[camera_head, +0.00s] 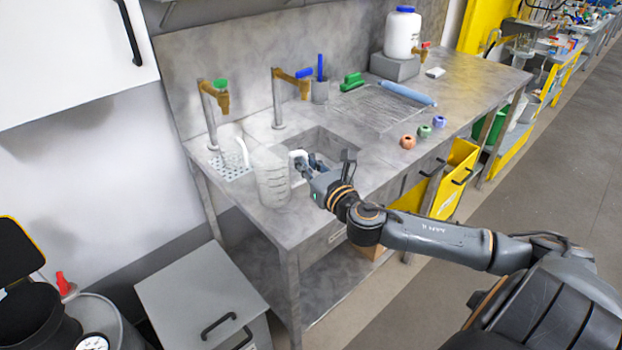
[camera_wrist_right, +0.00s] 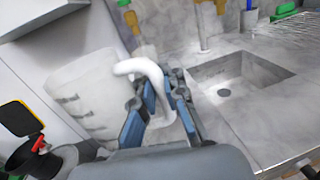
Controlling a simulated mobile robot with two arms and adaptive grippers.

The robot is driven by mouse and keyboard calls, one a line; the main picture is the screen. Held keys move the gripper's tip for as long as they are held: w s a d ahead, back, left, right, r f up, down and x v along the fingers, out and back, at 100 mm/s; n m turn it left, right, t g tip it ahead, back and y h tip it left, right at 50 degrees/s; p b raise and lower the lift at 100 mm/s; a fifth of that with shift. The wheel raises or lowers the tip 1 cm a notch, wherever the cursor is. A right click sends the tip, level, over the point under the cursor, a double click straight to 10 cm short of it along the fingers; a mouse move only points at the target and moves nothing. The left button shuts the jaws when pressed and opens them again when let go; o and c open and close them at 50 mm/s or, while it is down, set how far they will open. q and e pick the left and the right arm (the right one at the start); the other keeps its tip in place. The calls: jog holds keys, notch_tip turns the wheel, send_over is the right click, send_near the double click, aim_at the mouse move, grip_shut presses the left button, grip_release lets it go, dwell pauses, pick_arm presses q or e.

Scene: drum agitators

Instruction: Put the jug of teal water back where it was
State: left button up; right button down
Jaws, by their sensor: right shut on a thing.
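A translucent jug (camera_head: 272,184) with graduation marks is at the front left of the metal sink bench. It shows large at the left of the right wrist view (camera_wrist_right: 82,95), slightly tilted in that picture. No teal colour is visible in it. Its white handle (camera_wrist_right: 150,72) lies between the fingers of my right gripper (camera_wrist_right: 158,105), which is shut on it. In the head view my right gripper (camera_head: 304,162) is at the jug's right side. I cannot tell whether the jug's base touches the bench. My left gripper is not in view.
The sink basin (camera_head: 326,145) lies just behind my right gripper. A perforated drain plate (camera_head: 232,166) is left of the jug, below the green-handled tap (camera_head: 222,90). A blue-handled tap (camera_head: 292,80) stands behind. Several small rings (camera_head: 408,142) lie on the right.

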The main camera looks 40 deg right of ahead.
jog(key=shift+w+d+f+b, duration=0.3)
jog(key=shift+w+d+f, duration=0.45)
jog(key=shift+f, duration=0.85)
jog(key=shift+w+d+f+b, duration=0.35)
jog(key=shift+d+f, duration=0.75)
jog(key=shift+f, duration=0.5)
jog(key=shift+w+d+f+b, duration=0.4)
jog(key=shift+d+f, duration=0.5)
jog(key=shift+f, duration=0.7)
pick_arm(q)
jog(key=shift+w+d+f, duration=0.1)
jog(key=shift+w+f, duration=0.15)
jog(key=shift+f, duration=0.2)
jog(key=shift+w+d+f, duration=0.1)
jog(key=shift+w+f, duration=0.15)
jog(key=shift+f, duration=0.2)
pick_arm(e)
jog(key=shift+w, duration=0.1)
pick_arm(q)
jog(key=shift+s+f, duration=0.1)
pick_arm(e)
jog(key=shift+f, duration=0.1)
jog(key=shift+f, duration=0.15)
jog(key=c, duration=1.4)
grip_release()
